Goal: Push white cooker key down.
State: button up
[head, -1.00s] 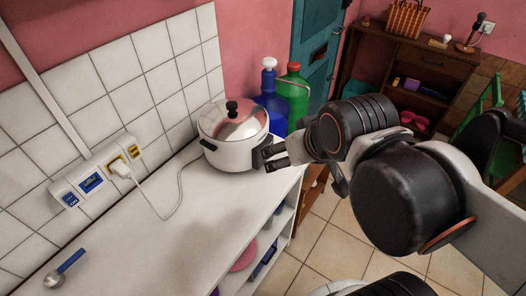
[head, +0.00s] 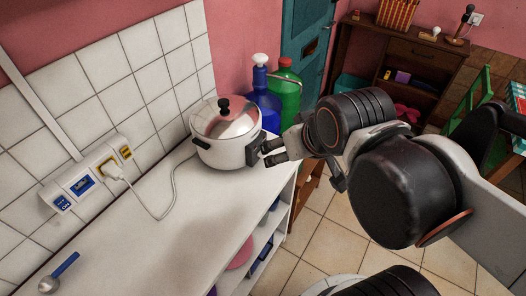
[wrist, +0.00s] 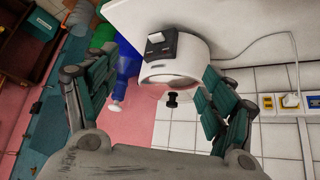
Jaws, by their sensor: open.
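The white cooker (head: 227,148), with a shiny lid and black knob, stands on the counter near its right end. A black control box (head: 253,152) sits on its right side. In the wrist view the cooker (wrist: 178,66) appears upside down, and the white key (wrist: 156,38) stands out on its black box (wrist: 160,50). My gripper (head: 268,153) is open and empty just right of the box, facing it. In the wrist view my gripper's fingers (wrist: 160,80) spread either side of the cooker. No contact with the key is visible.
A blue bottle (head: 266,98) and a green bottle (head: 286,95) stand behind the cooker. A white cord runs from the cooker to the wall socket panel (head: 90,178). A spoon (head: 59,274) lies at the counter's near left. The middle of the white counter (head: 150,235) is clear.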

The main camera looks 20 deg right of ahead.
jog(key=shift+w+r+m, duration=0.3)
jog(key=shift+m, duration=0.2)
jog(key=c, duration=0.9)
jog(key=w+m, duration=0.1)
jog(key=m, duration=0.1)
jog(key=w+r+m+g+p, duration=0.1)
jog(key=m, duration=0.1)
jog(key=shift+w+d+r+m, duration=0.1)
jog(key=shift+w+m, duration=0.2)
jog(key=shift+w, duration=0.1)
grip_shut()
jog(key=w+f+m+g+p, duration=0.2)
jog(key=w+m, duration=0.4)
jog(key=m, duration=0.5)
jog(key=w+d+f+m+g+p, duration=0.1)
jog(key=w+f+m+g+p, duration=0.2)
jog(key=w+m, duration=0.4)
jog(key=shift+w+m+g, duration=0.3)
jog(key=shift+m+g, duration=0.3)
jog(key=shift+m, duration=1.9)
jog(key=shift+f, duration=0.1)
